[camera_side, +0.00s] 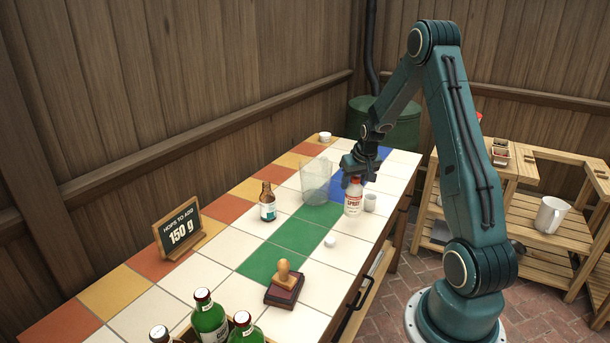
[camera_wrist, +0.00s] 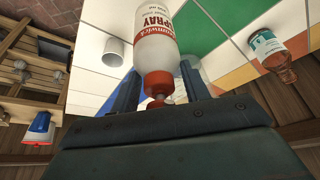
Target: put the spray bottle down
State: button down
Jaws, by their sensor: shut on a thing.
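The spray bottle (camera_side: 354,199) is white with a red-and-white label and a red collar. It is upright over the tiled table (camera_side: 215,272), near its right edge; I cannot tell whether its base touches the tiles. My gripper (camera_side: 357,172) is above it and shut on its upper part. In the wrist view the spray bottle (camera_wrist: 157,45) sits between the two fingers of my gripper (camera_wrist: 158,88), its red top toward the palm. The bottle's top is hidden by my gripper in the side view.
A small white cup (camera_side: 370,203) stands close to the right of the bottle. A clear beaker (camera_side: 316,182) and a brown bottle (camera_side: 267,203) stand to the left. A white round lid (camera_side: 330,242) and a stamp (camera_side: 284,281) are nearer the camera. Green tiles between them are mostly clear.

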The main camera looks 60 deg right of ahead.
aim_at(353, 193)
jog(key=shift+f, duration=0.2)
jog(key=shift+f, duration=2.05)
jog(key=c, duration=0.7)
grip_release()
jog(key=shift+f, duration=0.15)
jog(key=v, duration=1.2)
jog(key=shift+a+r, duration=0.1)
jog(key=shift+r, duration=0.15)
